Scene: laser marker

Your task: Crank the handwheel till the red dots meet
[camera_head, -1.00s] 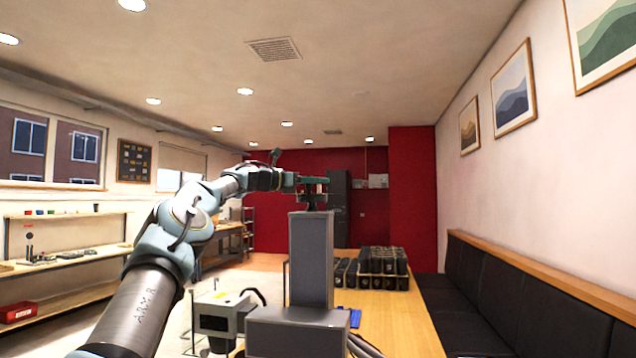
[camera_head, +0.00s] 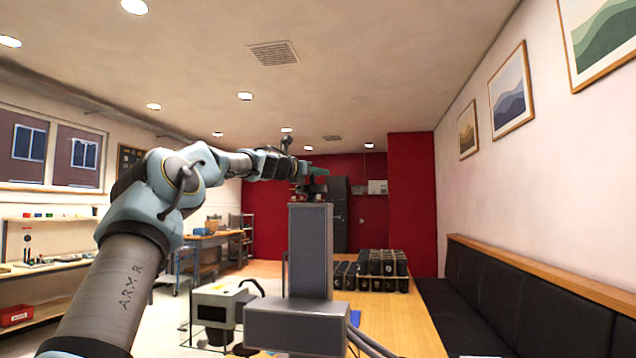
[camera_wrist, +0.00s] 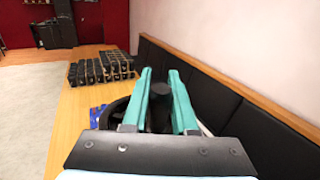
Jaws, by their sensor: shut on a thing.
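The laser marker shows in the head view as a grey column (camera_head: 310,250) with a grey box-shaped head (camera_head: 297,327) in front of it. My gripper (camera_head: 316,176) is just above the column's top. In the wrist view my gripper's teal fingers (camera_wrist: 160,76) stand on both sides of a dark round knob (camera_wrist: 162,90) and are shut on it. Part of the black handwheel rim (camera_wrist: 113,113) shows to the left of the fingers; the rest is hidden behind them and the gripper body. The red dots are not visible in either view.
A wooden table (camera_head: 400,325) carries a group of black items (camera_head: 383,268) behind the column. A pale grey device (camera_head: 214,305) stands left of the marker. A black padded bench (camera_head: 520,290) runs along the right wall. Cables hang beside the marker's head.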

